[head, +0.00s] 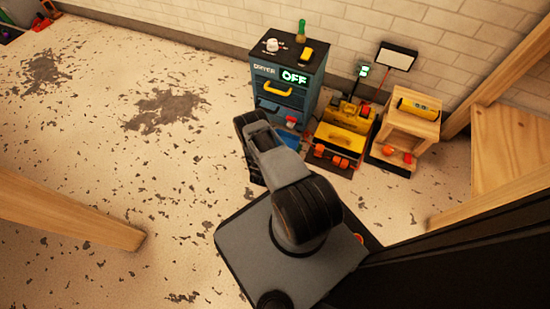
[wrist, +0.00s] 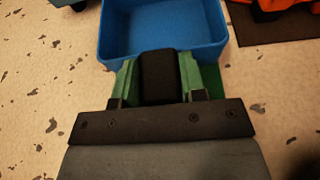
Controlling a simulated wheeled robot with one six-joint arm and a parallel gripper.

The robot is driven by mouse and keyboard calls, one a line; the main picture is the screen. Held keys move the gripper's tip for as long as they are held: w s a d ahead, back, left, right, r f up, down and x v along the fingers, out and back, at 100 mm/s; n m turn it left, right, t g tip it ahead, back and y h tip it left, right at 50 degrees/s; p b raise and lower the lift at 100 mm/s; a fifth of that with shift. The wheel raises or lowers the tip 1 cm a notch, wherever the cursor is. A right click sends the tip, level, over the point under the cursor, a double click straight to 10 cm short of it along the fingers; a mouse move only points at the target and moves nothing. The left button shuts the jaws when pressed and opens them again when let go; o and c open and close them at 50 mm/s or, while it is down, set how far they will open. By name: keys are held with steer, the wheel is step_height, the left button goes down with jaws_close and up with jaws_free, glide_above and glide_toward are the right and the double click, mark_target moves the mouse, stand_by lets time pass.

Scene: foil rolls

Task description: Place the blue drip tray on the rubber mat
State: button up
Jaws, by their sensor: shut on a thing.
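The blue drip tray (wrist: 165,30) fills the top middle of the wrist view, open side up, with its near wall facing me. My gripper (wrist: 162,78) has green fingers on both sides of a black block at that near wall, and is shut on it as the tray's grip. In the head view a bit of blue (head: 290,138) shows beyond my arm, which hides most of the tray and my gripper. A dark flat mat (wrist: 270,28) lies to the right of the tray in the wrist view. I cannot tell whether the tray touches the floor.
A teal drawer cabinet (head: 283,85) stands by the wall. Right of it are a yellow toolbox (head: 343,140) with orange rolls and a wooden stand (head: 411,125) holding a yellow roll. A wooden beam (head: 70,215) juts in at left. The speckled floor at left is mostly clear.

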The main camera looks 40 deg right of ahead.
steer(key=shift+w+f, duration=0.2)
steer(key=shift+f, duration=0.2)
step_height(320, 180, down, 3)
steer(key=b, duration=0.3)
steer(key=shift+w+f, duration=0.15)
steer(key=o, duration=1)
